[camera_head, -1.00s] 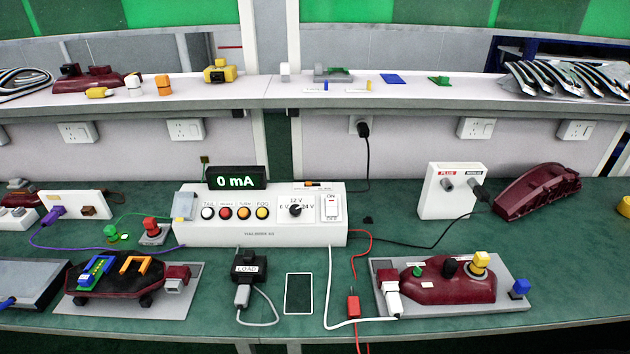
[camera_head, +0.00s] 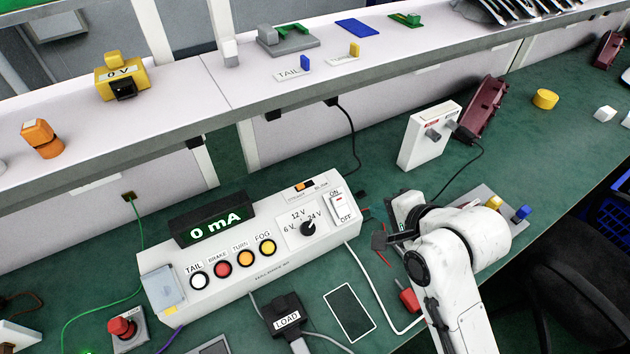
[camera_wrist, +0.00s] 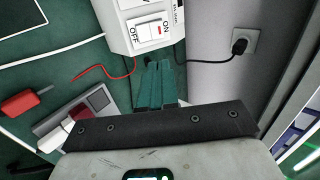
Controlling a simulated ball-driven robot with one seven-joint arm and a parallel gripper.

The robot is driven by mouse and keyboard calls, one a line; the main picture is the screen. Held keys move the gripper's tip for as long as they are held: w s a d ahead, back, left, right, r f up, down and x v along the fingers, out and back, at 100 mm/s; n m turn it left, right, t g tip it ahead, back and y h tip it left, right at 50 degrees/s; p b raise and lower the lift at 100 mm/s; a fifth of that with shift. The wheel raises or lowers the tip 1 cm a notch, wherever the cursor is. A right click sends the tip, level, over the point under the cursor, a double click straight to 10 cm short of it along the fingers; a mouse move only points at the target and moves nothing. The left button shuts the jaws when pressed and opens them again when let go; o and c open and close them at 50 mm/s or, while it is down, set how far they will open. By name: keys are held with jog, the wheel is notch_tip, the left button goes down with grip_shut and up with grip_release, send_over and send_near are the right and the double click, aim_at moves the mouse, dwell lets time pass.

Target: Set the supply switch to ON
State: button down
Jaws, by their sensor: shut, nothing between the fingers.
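The supply switch (camera_head: 341,207) is a white rocker at the right end of the white supply box (camera_head: 255,262), marked ON at its far end and OFF at its near end. I cannot tell which side is pressed in. The display (camera_head: 212,227) reads 0 mA. My gripper (camera_head: 379,240) is to the right of the box, apart from the switch. Its shut, empty teal-looking fingers (camera_wrist: 155,78) point towards the switch in the wrist view.
A voltage knob (camera_head: 308,228) sits left of the switch. A white meter block (camera_head: 428,136) stands behind my gripper. Red and white leads, a red probe (camera_wrist: 22,103) and a LOAD plug (camera_head: 287,318) lie near. A shelf (camera_head: 170,115) runs behind.

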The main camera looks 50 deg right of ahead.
jog(key=b, duration=0.2)
send_near(339, 196)
jog(key=x, duration=0.7)
dwell(0.3)
